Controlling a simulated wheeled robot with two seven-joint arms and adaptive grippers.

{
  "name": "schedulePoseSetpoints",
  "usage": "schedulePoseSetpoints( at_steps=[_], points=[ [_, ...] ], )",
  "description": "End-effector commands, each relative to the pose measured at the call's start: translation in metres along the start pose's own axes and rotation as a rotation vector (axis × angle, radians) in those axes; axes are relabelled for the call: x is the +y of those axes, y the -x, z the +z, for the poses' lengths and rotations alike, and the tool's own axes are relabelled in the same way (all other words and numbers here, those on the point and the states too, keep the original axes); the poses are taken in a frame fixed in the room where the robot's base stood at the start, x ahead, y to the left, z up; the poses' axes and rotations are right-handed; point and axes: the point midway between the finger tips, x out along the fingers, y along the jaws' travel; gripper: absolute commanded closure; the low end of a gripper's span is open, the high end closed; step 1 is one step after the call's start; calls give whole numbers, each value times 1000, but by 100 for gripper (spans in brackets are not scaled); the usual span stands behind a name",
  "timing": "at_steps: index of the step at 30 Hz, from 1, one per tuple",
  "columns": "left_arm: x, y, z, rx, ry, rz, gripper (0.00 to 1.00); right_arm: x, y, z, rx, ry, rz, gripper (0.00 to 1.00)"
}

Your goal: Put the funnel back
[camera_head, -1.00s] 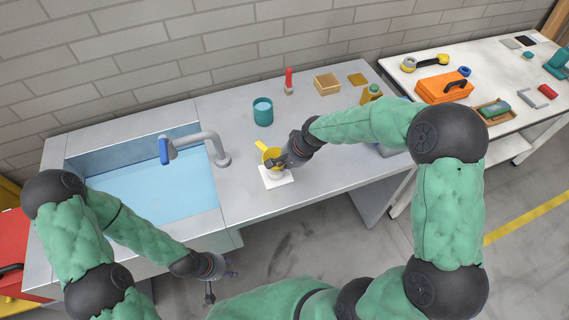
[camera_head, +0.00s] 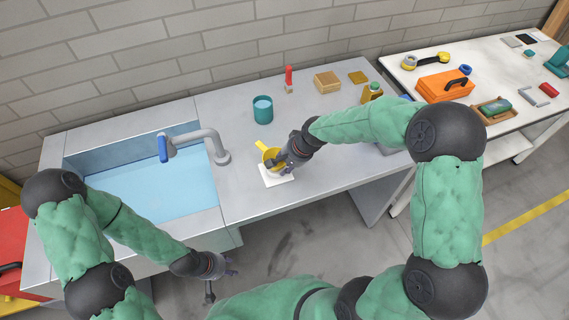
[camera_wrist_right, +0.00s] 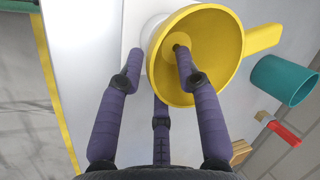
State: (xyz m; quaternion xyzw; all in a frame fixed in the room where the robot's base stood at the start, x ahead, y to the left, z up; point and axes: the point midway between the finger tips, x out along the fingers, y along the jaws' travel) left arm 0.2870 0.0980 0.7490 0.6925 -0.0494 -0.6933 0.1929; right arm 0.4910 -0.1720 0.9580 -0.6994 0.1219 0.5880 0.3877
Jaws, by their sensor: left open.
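The yellow funnel (camera_head: 265,146) is at the front of the metal counter, above a white square base (camera_head: 270,181). In the right wrist view the funnel (camera_wrist_right: 222,30) shows its wide mouth and handle, with a white round part (camera_wrist_right: 153,35) partly hidden beneath it. My right gripper (camera_head: 275,161) is at the funnel. In the right wrist view one fingertip of this gripper (camera_wrist_right: 158,55) is inside the mouth and another is outside the rim; whether they press the wall is unclear. My left gripper (camera_head: 220,283) is open and empty in front of the counter.
A sink (camera_head: 150,192) with a tap (camera_head: 210,145) lies to the left. An orange case (camera_head: 445,85) is on the right table. The counter between sink and funnel is clear.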

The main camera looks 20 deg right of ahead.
Motion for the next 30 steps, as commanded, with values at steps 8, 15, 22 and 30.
schedulePoseSetpoints(
  at_steps=[8, 15, 22, 30],
  points=[
    [0, 0, 0, 0, 0, 0, 60, 0, 6, 0, 1, 0, -1, 65],
    [0, 0, 0, 0, 0, 0, 60, -1, 44, -1, 4, 0, -3, 65],
    [0, 0, 0, 0, 0, 0, 60, -1, 89, -1, 3, 0, -2, 65],
    [0, 0, 0, 0, 0, 0, 60, 0, 116, 0, 0, 0, 0, 65]
  ],
)
